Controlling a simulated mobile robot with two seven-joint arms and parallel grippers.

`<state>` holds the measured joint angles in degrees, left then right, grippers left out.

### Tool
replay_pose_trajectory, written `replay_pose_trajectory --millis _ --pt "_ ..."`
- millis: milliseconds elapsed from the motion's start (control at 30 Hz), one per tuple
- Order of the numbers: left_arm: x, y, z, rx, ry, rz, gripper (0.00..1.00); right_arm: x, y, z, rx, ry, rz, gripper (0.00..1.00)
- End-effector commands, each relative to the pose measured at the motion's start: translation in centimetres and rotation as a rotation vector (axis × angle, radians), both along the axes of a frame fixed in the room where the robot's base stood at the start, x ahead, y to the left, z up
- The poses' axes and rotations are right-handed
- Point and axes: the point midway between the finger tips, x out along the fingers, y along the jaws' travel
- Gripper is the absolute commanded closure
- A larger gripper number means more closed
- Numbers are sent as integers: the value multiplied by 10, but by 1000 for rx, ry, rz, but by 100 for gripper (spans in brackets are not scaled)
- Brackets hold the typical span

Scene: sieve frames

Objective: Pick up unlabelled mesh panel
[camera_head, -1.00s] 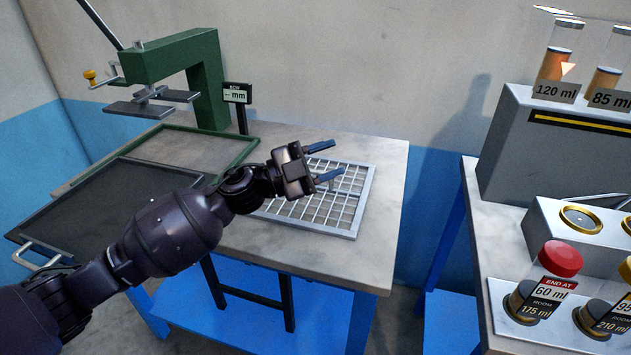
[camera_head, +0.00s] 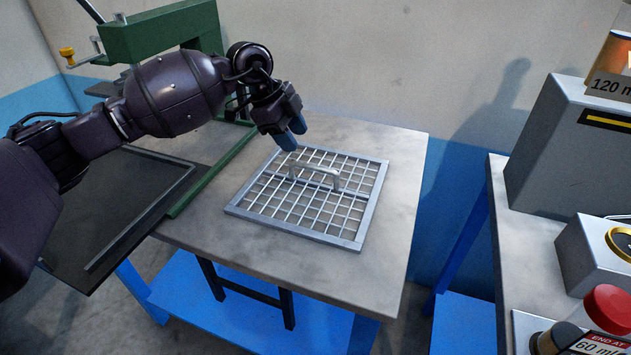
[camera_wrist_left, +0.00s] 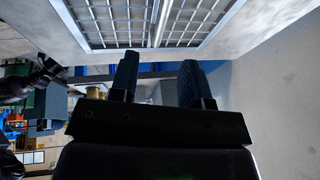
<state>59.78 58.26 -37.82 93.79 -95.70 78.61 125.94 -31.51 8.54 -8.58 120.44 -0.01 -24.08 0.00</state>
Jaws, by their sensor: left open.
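The mesh panel (camera_head: 310,212) is a square grey metal grid with a raised bar handle (camera_head: 316,172) across its middle. It lies flat on the grey table and shows no label. Its grid (camera_wrist_left: 130,22) also fills the top of the left wrist view. My left gripper (camera_head: 293,136) is open and empty, above the panel's back left edge and apart from the handle. Its two blue-tipped fingers (camera_wrist_left: 160,80) stand spaced apart in the left wrist view. My right gripper cannot be made out.
A green press (camera_head: 160,32) stands at the back left. A green frame (camera_head: 215,165) and a dark tray (camera_head: 130,215) lie left of the panel. The table front is clear.

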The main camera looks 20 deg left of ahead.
Motion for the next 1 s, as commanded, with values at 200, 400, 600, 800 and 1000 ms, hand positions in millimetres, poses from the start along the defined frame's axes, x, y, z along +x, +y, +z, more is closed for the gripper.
replay_pose_trajectory --millis 200,400,600,800,1000 --pt "5 -13 -33 -4 8 -4 57 -5 1 -13 4 22 -3 57" --pt "8 -20 -48 -3 3 -3 57 -3 2 -15 4 22 -1 57" --pt "11 -26 -62 -6 5 -5 57 0 1 -17 0 20 5 57" --pt "17 -36 -89 -5 8 -5 57 -1 -2 -25 -9 29 13 57" --pt "19 -40 -94 -4 1 -4 57 0 -3 -27 -11 30 12 57"
